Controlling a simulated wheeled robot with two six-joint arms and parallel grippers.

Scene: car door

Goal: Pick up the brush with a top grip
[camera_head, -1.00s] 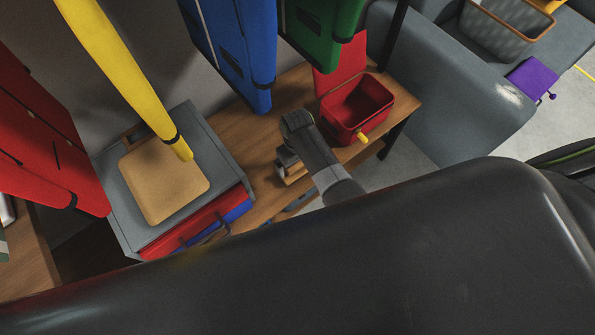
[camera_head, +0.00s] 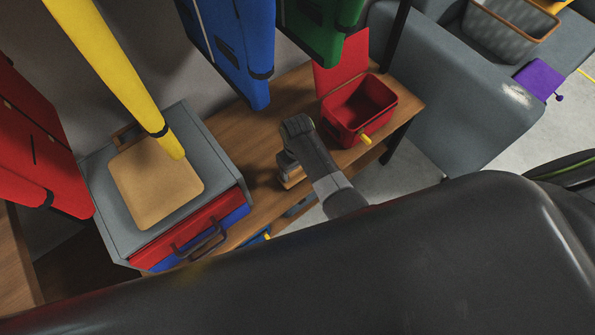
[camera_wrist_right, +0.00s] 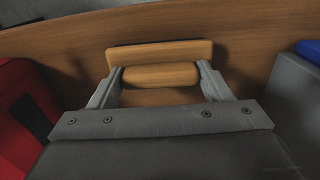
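The brush (camera_wrist_right: 160,54) has a pale wooden body and lies on the wooden bench. In the right wrist view it shows as two wooden parts, a long bar and a shorter block nearer me. My right gripper (camera_wrist_right: 160,82) is over it, with its two grey fingers apart, one near each end of the shorter block. I see no clear grip on it. In the head view a small wooden part of the brush (camera_head: 294,184) shows under my right gripper (camera_head: 288,165); the wrist and fingers hide the rest. My left gripper is not in view.
A red open box (camera_head: 358,104) stands right of the gripper on the bench (camera_head: 237,125). A grey drawer unit (camera_head: 205,150) with a wooden board (camera_head: 155,190) stands left. Blue (camera_head: 230,45), green and yellow hanging items are above. A large black surface (camera_head: 330,265) fills the foreground.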

